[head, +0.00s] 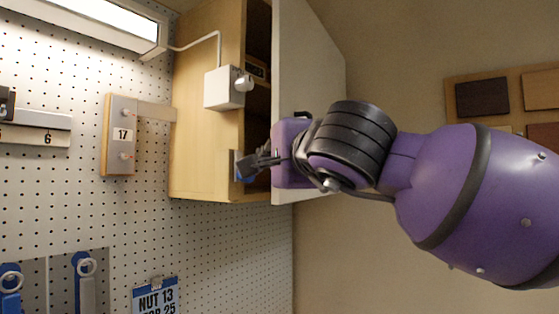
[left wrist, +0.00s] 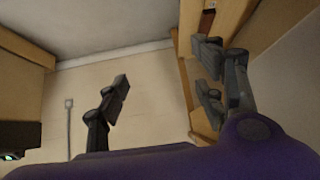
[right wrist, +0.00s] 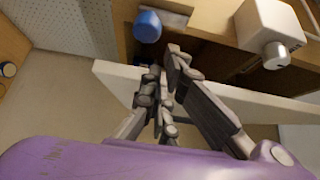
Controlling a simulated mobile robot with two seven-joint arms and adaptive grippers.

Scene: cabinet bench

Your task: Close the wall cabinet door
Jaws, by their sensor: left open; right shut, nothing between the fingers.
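The wall cabinet (head: 205,150) has a pale wood body and hangs on the pegboard. Its door (head: 310,60), a pale panel, stands open, with a dark gap between it and the body. In the right wrist view the door (right wrist: 118,80) is a white slab crossing behind the fingers. My right gripper (head: 262,160) is shut and empty, its tips by the cabinet's front edge near the opening; it also shows in the right wrist view (right wrist: 170,65). Contact with the door cannot be told. My left gripper (left wrist: 165,88) is open and empty, seen only in the left wrist view.
A white box with a round knob (head: 224,88) is on the cabinet's side. A blue round part (right wrist: 147,26) sits near the cabinet edge by my right fingertips. A lamp (head: 90,22) hangs above. A panel of wood samples (head: 500,95) is on the right wall.

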